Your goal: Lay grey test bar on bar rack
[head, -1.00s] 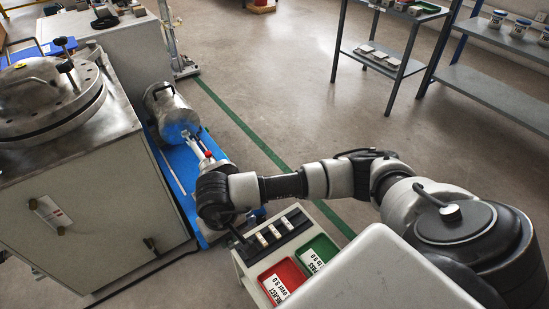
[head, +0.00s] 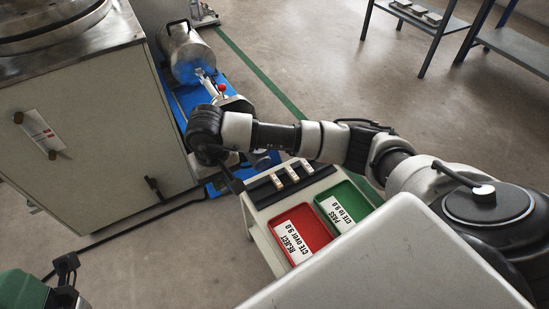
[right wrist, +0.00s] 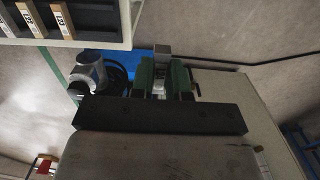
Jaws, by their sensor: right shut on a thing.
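The bar rack (head: 290,176) is a black slotted block with light labelled pieces, on the far end of a pale stand. Part of it shows at the top left of the right wrist view (right wrist: 45,22). My right gripper (right wrist: 161,75) is shut on a small grey piece, apparently the grey test bar (right wrist: 161,49), seen nearly end-on between green-sided fingers. In the head view the right gripper (head: 234,182) is just left of the rack, and the bar is hidden there. A green and black part at the lower left edge may be my left gripper (head: 65,268); its fingers are unclear.
A red reject tray (head: 328,238) and green pass tray (head: 362,190) sit beside the rack. A steel cylinder (head: 187,52) lies on a blue base (head: 178,98) beyond my gripper. A large cabinet (head: 90,130) stands left, with a black cable (head: 120,220) on the floor.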

